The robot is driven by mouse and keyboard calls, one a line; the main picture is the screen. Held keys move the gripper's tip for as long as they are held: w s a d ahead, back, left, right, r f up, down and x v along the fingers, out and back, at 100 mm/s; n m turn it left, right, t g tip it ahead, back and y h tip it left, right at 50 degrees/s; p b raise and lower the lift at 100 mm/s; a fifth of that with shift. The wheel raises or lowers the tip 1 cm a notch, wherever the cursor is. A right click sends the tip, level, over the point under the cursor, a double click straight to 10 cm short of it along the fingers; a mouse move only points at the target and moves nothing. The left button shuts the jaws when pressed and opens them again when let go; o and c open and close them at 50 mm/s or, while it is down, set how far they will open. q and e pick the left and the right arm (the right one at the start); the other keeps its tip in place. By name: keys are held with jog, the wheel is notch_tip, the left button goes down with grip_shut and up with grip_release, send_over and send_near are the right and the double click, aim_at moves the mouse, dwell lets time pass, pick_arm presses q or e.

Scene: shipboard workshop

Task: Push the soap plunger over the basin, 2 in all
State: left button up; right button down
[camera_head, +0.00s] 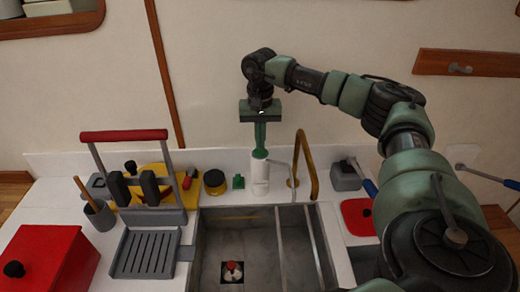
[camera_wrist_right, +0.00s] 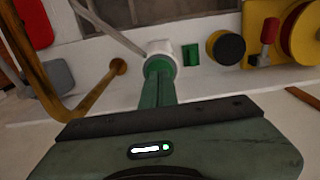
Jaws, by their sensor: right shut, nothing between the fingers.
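The soap dispenser (camera_head: 260,176) is a white upright cylinder behind the back edge of the grey sink basin (camera_head: 212,250). A thin pale spout (camera_head: 280,163) reaches from its top toward the basin. My right gripper (camera_head: 260,150) is shut and empty, pointing down with its green fingers right at the dispenser's top. In the right wrist view the fingertips (camera_wrist_right: 160,70) overlap the white dispenser top (camera_wrist_right: 160,47). They hide the plunger, so I cannot tell whether it is pressed or touched. My left gripper is out of view.
A brass tap (camera_head: 308,165) stands right of the dispenser. A small green block (camera_head: 238,182) and a black-topped yellow jar (camera_head: 214,183) sit to its left. A grey press with a red handle (camera_head: 123,135) and a red box (camera_head: 55,262) fill the left counter.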

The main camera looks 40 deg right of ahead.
jog(key=shift+f, duration=0.25)
jog(key=shift+f+b, duration=0.35)
jog(key=shift+f, duration=0.35)
dwell(0.4)
jog(key=shift+r, duration=0.15)
notch_tip(320, 180, up, 7)
jog(key=p, duration=0.5)
dwell(0.6)
